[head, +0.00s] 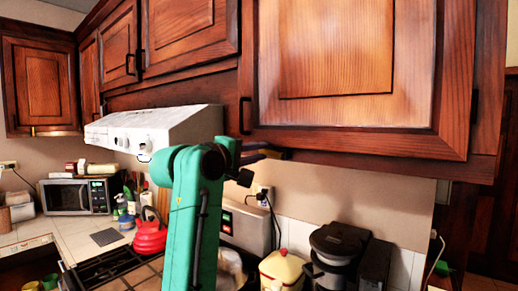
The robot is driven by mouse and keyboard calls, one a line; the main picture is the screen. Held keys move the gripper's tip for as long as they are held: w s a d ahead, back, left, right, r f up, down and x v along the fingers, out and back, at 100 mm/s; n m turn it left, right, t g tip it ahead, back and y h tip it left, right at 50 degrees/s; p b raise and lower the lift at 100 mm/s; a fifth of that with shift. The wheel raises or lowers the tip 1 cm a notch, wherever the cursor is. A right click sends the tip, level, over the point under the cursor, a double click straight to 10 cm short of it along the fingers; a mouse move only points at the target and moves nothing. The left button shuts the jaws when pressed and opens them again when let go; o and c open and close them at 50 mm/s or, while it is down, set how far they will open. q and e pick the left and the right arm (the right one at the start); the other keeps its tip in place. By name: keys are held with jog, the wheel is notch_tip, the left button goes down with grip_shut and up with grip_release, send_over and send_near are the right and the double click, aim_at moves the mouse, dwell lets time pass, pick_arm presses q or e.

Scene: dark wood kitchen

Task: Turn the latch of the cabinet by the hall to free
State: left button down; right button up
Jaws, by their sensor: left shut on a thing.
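The large wooden cabinet (340,60) hangs at the upper right, beside the dark opening at the right edge of the head view. Its door looks closed, with a black handle (246,115) at its left edge. My left gripper (262,154) is at the lower left of this cabinet, just under the door's bottom edge. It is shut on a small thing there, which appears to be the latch. The latch is mostly hidden by the fingers and wrist, and how far it is turned cannot be seen. My right gripper is not in view.
A white range hood (150,128) is close left of my wrist. Below are a red kettle (150,238), a yellow canister (282,270) and a black coffee maker (335,255). A microwave (75,196) stands at the far left. Wall space under the cabinet's right part is clear.

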pick_arm(q)
jog(key=shift+f+n, duration=0.4)
jog(key=shift+n, duration=0.6)
jog(key=shift+f, duration=0.1)
jog(key=c, duration=0.8)
grip_release()
jog(key=b+v, duration=0.7)
jog(key=v, duration=0.7)
jog(key=shift+s+a, duration=0.2)
jog(key=shift+s, duration=0.05)
